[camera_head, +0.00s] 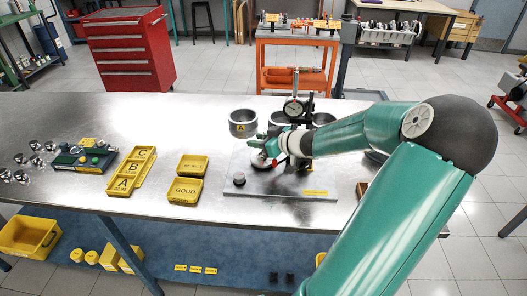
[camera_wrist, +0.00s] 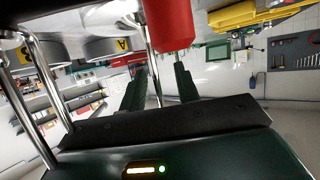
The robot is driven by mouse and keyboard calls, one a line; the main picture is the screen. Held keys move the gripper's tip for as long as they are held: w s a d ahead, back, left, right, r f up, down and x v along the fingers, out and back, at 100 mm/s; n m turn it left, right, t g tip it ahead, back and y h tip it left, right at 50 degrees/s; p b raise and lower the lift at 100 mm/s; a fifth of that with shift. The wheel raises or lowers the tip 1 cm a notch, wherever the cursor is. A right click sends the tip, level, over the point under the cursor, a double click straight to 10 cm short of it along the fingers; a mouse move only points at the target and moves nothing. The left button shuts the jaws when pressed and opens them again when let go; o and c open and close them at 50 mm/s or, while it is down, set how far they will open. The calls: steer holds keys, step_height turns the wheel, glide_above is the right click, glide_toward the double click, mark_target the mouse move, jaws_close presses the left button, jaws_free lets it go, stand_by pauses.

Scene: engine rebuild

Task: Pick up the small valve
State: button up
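Several shiny metal pieces, which look like valves, stand at the table's far left in the head view, including one valve-like piece (camera_head: 20,176); I cannot tell which is the small valve. My gripper (camera_head: 262,152) is far to their right, above the grey plate with the dial gauge (camera_head: 293,107). A red cylinder (camera_wrist: 167,22) is close to the fingertips there.
A fixture block (camera_head: 84,157), the A/B tray (camera_head: 123,183), the GOOD tray (camera_head: 185,190) and another yellow tray (camera_head: 192,166) are on the steel table (camera_head: 75,115). Metal cups, one marked A (camera_head: 242,122), stand behind my gripper. The table's back left is clear.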

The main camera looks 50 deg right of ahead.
jaws_close()
steer(key=shift+w+r, duration=0.1)
steer(key=shift+r, duration=0.15)
